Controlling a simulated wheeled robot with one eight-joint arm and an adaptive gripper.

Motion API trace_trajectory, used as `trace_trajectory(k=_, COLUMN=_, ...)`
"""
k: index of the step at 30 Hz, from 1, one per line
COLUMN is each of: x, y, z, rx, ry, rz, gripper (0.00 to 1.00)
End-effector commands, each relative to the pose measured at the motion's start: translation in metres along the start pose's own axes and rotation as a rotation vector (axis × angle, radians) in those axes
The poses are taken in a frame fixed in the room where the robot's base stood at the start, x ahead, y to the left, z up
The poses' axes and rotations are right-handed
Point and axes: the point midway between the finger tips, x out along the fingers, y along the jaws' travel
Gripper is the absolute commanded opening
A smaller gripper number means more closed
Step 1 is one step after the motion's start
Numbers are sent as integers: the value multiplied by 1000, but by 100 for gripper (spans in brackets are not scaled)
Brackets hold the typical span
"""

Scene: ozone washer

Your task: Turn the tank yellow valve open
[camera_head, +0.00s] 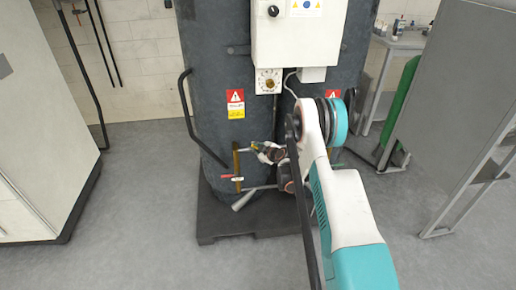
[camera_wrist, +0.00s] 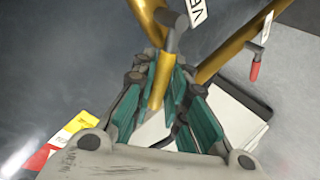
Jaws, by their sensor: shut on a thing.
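The tank (camera_head: 215,75) is a tall dark grey cylinder with brass pipework (camera_head: 236,165) low on its front. In the wrist view, the yellow valve handle (camera_wrist: 157,92) is a yellow sleeve on a grey lever (camera_wrist: 174,28), beside a brass pipe. My gripper (camera_wrist: 168,95) is shut on the yellow handle, its teal fingers on both sides and hiding part of it. In the head view my gripper (camera_head: 264,152) is at the pipework, and the yellow handle cannot be made out there.
A red-handled valve (camera_wrist: 255,70) hangs from another brass pipe close by; it also shows in the head view (camera_head: 229,177). A bent dark rail (camera_head: 186,110) stands left of the pipework. A white control box (camera_head: 296,40) is above. Grey floor is clear at left.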

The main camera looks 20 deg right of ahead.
Motion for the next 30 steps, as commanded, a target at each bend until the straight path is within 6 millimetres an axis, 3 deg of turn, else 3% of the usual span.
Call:
trace_trajectory(k=22, x=2, y=-5, z=1, rx=-69, ry=-48, rz=-2, gripper=0)
trace_trajectory(k=23, x=2, y=-5, z=1, rx=-69, ry=-48, rz=-2, gripper=20)
trace_trajectory(k=25, x=2, y=-5, z=1, rx=-69, ry=-47, rz=-2, gripper=35)
trace_trajectory(k=30, x=3, y=-5, z=1, rx=-69, ry=-47, rz=-1, gripper=35)
